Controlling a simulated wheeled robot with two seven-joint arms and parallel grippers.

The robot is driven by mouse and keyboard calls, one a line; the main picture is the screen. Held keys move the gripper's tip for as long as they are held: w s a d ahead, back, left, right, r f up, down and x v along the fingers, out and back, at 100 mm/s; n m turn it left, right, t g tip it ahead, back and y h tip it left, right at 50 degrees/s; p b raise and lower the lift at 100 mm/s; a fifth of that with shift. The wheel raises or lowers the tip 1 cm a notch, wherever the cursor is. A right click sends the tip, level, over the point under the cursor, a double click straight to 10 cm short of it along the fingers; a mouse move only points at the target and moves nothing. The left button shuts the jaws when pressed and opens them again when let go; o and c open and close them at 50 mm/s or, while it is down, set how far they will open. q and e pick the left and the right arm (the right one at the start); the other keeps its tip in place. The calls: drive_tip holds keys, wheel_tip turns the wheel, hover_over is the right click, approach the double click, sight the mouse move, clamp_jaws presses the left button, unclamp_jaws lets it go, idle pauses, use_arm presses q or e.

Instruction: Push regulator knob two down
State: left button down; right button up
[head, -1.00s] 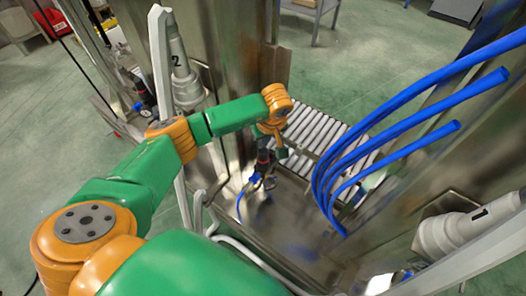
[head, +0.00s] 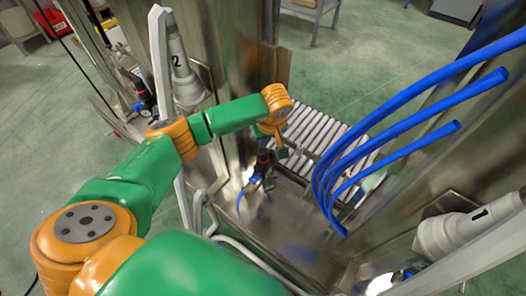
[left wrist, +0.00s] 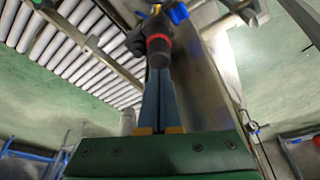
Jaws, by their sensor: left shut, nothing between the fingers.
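A black regulator knob with a red ring (left wrist: 159,50) is at the upper middle of the left wrist view, on a dark regulator body with a blue fitting. In the head view this regulator (head: 262,168) stands by the metal column, just below my left wrist. My left gripper (left wrist: 158,76) is shut and empty, its tips at the lower end of the knob; I cannot tell whether they touch. In the head view the arm mostly hides the gripper. A second regulator (head: 141,92) is at the left, near the lance marked 2 (head: 182,75). My right gripper is out of view.
A roller conveyor (head: 318,135) lies behind the regulator. Blue hoses (head: 375,130) arc across the right side. A lance marked 1 (head: 455,232) is at lower right. Metal panels stand close around the left wrist; green floor is open at the back.

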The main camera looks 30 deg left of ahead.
use_arm(q)
drive_tip(key=shift+f+b, duration=0.9)
drive_tip(key=shift+f, duration=0.1)
drive_tip(key=shift+r, duration=0.1)
wheel_tip(320, 180, up, 6)
drive_tip(key=p, duration=0.5)
idle(0.4)
